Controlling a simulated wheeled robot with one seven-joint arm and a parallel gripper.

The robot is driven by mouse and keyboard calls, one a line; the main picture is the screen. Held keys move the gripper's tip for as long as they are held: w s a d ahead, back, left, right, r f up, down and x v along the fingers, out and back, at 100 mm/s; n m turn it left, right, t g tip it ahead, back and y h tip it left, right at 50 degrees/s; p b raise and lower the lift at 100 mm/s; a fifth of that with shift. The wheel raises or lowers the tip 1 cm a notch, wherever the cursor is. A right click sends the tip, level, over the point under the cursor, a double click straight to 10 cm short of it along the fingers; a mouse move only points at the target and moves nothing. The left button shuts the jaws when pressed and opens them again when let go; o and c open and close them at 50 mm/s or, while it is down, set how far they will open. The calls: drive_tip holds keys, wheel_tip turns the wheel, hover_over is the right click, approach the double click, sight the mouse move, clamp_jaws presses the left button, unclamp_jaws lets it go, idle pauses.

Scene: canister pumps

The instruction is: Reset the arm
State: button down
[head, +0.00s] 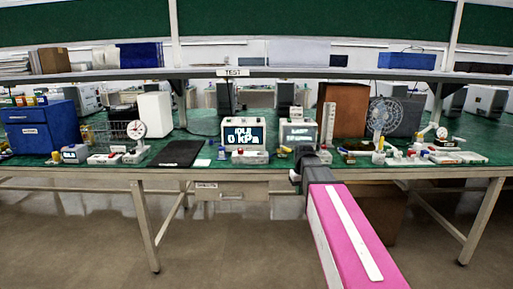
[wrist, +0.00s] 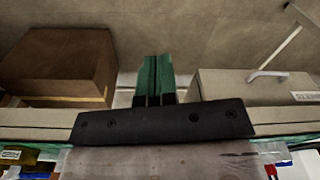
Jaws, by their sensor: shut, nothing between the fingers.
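My arm (head: 350,235), pink with a white strip, reaches forward from the lower right of the head view to the front edge of the green-topped bench (head: 205,165). My gripper (head: 303,153) is small and dark there, in front of the right display unit (head: 299,132), and partly covers what stands behind it. In the wrist view my gripper (wrist: 154,75) shows two green fingers side by side, closed together with nothing between them. The black palm hides part of the bench edge. I cannot tell whether the gripper touches the bench.
A display reading "0 kPa" (head: 244,136), a blue cabinet (head: 40,127), a dial gauge (head: 136,130) and several small parts crowd the bench. A shelf (head: 290,74) runs above. A drawer (head: 231,187) and a brown box (head: 380,212) are under the bench. The floor in front is clear.

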drive_tip(key=s+f+m, duration=0.2)
drive_tip(key=s+f, duration=1.6)
drive_tip(key=shift+s+m+g, duration=0.3)
drive_tip(key=shift+s+m, duration=0.1)
